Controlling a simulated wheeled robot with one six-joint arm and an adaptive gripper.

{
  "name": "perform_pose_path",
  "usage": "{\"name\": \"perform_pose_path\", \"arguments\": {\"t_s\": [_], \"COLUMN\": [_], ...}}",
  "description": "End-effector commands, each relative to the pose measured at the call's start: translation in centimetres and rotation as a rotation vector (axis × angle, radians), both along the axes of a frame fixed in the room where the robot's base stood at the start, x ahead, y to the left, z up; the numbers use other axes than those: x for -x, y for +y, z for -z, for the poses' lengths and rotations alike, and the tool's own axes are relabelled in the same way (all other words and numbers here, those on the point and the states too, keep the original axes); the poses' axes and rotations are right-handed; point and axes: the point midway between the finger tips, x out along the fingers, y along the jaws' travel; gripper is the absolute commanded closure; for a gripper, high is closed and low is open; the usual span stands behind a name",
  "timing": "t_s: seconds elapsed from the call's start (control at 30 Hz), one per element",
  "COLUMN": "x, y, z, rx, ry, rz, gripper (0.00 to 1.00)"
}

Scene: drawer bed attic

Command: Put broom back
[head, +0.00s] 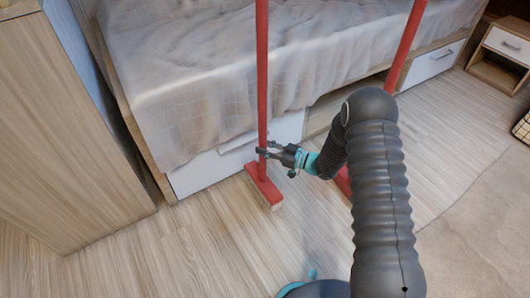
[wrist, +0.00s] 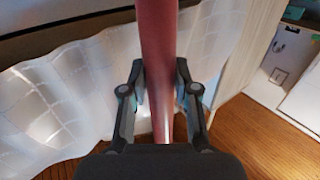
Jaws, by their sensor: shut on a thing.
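A red broom (head: 262,80) stands upright in front of the bed, its red head with pale bristles low at the floor. I cannot tell whether the bristles touch the floor. My gripper (head: 265,152) is shut on the lower part of the handle, just above the head. In the wrist view the broom handle (wrist: 160,30) runs vertically between the two fingers of my gripper (wrist: 160,88). The top of the handle is out of view. A second red pole (head: 406,42) leans to the right; my arm hides its lower part, and a red piece shows beside the arm.
The bed (head: 215,70) with a pale draped cover and white drawers (head: 235,155) stands close behind the broom. A wooden cabinet (head: 60,130) is at left. A nightstand (head: 503,50) is at far right. The wooden floor (head: 190,240) in front is clear.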

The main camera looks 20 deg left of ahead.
Motion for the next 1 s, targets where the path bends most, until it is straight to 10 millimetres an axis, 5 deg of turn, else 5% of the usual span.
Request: {"name": "perform_pose_path", "arguments": {"t_s": [0.13,0.53,0.57,0.67,1.0], "x": [0.0,0.0,0.0,0.0,0.0], "y": [0.0,0.0,0.0,0.0,0.0], "z": [2.0,2.6,2.6,2.5,2.3], "rx": [-0.001,-0.002,0.000,0.000,0.000], "ry": [0.002,0.000,0.001,0.001,0.001], "rz": [0.000,0.000,0.000,0.000,0.000], "gripper": [1.00,1.00,0.68,0.46,0.46]}}
